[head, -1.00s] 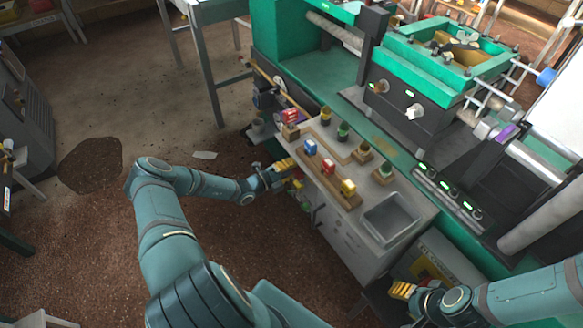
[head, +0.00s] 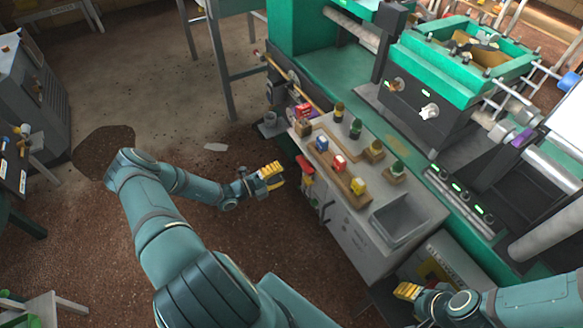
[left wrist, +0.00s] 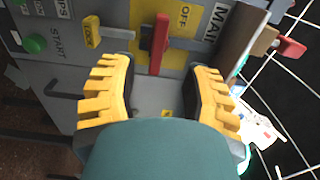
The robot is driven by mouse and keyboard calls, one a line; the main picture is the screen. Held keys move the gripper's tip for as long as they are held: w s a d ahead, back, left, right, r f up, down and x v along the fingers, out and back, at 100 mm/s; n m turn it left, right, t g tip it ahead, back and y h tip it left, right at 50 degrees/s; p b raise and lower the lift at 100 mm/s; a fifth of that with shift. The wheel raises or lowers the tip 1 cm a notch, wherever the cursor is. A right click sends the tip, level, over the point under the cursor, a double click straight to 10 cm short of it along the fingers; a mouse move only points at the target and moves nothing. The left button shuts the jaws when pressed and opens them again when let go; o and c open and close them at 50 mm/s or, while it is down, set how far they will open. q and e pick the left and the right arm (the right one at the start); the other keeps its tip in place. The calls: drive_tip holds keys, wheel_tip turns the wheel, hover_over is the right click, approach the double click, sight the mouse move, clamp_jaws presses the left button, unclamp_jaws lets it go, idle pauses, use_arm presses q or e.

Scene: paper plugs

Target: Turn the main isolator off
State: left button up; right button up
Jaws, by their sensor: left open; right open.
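The main isolator shows in the left wrist view as a red handle (left wrist: 158,44) on a yellow plate (left wrist: 185,22) marked OFF, with the letters MAI beside it. The handle runs up and down in that picture, across a grey bar. In the head view, a red part (head: 305,166) shows on the cabinet's front. My left gripper (head: 272,176) is open and empty, a little left of the cabinet. In the left wrist view its yellow fingers (left wrist: 162,75) stand either side of the handle's lower end, apart from it. My right gripper (head: 406,290) is open at the lower right.
The grey cabinet (head: 350,232) carries coloured plugs on wooden blocks and a grey bin (head: 400,220). A green START button (left wrist: 35,43) and a yellow LOCK tab (left wrist: 92,36) are near the isolator. The green machine (head: 345,75) stands behind.

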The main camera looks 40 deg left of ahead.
use_arm(q)
drive_tip(key=shift+v, duration=1.1)
drive_tip(key=shift+d, duration=0.1)
